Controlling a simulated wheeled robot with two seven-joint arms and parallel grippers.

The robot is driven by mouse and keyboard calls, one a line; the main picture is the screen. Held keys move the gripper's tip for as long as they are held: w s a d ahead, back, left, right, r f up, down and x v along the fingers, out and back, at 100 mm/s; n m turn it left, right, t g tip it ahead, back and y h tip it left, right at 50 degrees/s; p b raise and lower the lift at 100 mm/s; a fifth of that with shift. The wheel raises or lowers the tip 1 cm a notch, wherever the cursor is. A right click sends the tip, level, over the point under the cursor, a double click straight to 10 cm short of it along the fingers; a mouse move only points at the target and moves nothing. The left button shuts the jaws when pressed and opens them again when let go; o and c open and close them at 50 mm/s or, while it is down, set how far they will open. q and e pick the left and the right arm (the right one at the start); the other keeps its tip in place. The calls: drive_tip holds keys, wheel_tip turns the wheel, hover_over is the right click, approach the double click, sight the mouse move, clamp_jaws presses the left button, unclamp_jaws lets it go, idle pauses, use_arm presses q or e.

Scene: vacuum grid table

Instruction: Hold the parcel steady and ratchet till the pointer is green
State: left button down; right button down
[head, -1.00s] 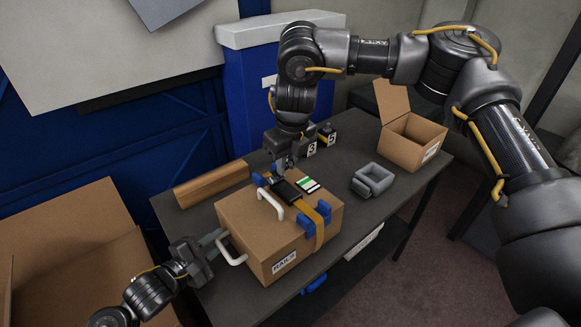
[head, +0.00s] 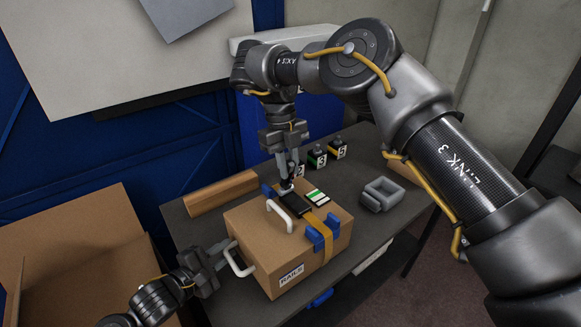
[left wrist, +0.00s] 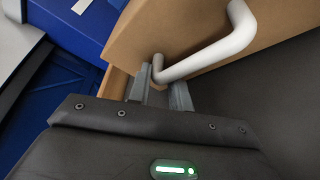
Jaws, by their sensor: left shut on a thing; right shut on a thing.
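The parcel (head: 255,240) is a brown cardboard box labelled "RAILS" on the dark table. A yellow strap (head: 318,223) with blue corner guards (head: 321,236) crosses it. The black ratchet (head: 295,206) sits on top, beside a small gauge card (head: 316,197) with green and white bands; its pointer is too small to read. My left gripper (head: 220,253) is shut on the white side handle (head: 238,263); the left wrist view shows its fingers (left wrist: 160,92) at that handle (left wrist: 205,50). My right gripper (head: 291,168) is above the ratchet, shut on what appears to be its lever, mostly hidden.
A grey tray-like holder (head: 381,195) and several numbered small items (head: 317,156) stand at right and back. A big open carton (head: 75,250) is at lower left.

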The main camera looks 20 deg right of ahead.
drive_tip(key=shift+w+a, duration=0.1)
idle(0.3)
drive_tip(key=c, duration=1.3)
unclamp_jaws()
